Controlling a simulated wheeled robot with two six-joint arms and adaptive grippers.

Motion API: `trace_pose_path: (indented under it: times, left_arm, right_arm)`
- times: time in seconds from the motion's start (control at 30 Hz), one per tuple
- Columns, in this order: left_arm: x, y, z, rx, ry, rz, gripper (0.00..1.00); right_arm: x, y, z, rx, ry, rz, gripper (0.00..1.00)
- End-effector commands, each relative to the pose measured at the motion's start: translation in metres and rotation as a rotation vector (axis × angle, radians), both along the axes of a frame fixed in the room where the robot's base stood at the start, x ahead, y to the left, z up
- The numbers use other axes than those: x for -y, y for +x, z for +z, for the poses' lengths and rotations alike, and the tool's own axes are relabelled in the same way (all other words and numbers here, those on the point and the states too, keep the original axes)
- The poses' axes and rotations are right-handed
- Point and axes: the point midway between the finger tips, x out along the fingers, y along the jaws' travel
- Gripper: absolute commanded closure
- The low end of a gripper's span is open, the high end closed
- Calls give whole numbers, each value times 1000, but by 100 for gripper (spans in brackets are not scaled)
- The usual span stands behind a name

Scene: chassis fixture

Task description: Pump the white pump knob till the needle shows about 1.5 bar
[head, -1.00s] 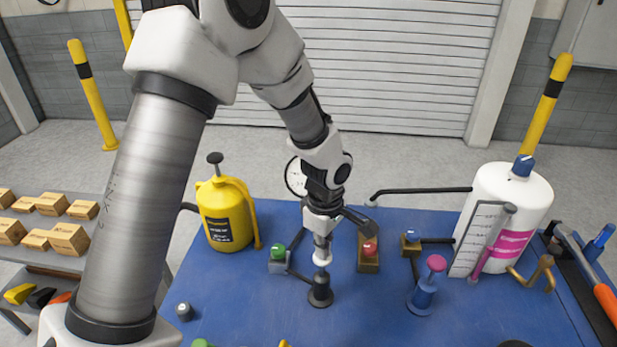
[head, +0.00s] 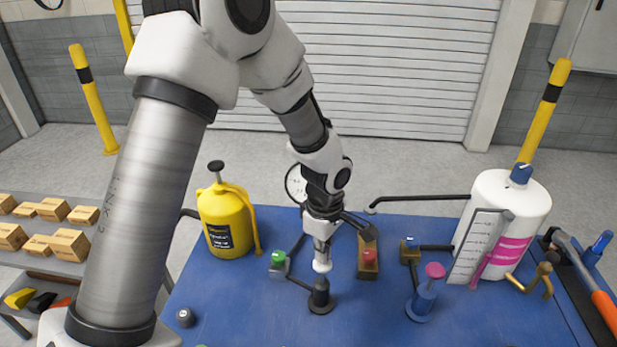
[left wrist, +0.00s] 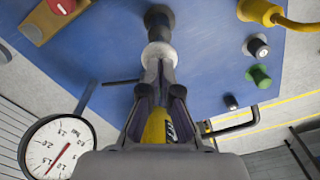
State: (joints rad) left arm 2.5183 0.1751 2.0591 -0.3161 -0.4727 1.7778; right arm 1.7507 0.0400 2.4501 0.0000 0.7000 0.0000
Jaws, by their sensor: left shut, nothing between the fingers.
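The white pump knob (head: 322,266) sits on top of a dark pump body (head: 320,295) near the middle of the blue table. My left gripper (head: 323,252) is shut and empty, pointing down right above the knob. In the left wrist view the closed fingertips (left wrist: 160,68) overlap the white knob (left wrist: 159,51); I cannot tell whether they press on it. The round gauge (head: 296,184) is partly hidden behind my left arm. In the left wrist view the gauge (left wrist: 40,148) shows a red needle slanting up to the right; its exact reading is hard to tell. My right gripper is not in view.
A green button (head: 279,257) and a red button (head: 369,258) flank the pump. A yellow can (head: 228,220) stands left, and a blue pump with a pink knob (head: 434,270) right. A white tank (head: 510,205) stands at the back right.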

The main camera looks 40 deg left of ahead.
Motion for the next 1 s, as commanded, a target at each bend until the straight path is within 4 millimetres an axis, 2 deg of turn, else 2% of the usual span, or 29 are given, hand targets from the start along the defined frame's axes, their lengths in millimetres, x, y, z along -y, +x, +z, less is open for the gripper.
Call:
trace_pose_path:
  times: [0.33,0.77,1.0]
  left_arm:
    - [0,0,-6,0,0,0,100]
    - [0,0,-46,-1,0,0,100]
    - [0,0,-18,1,0,0,100]
  right_arm:
    - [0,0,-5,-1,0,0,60]
    - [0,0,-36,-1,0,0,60]
    - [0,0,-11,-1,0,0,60]
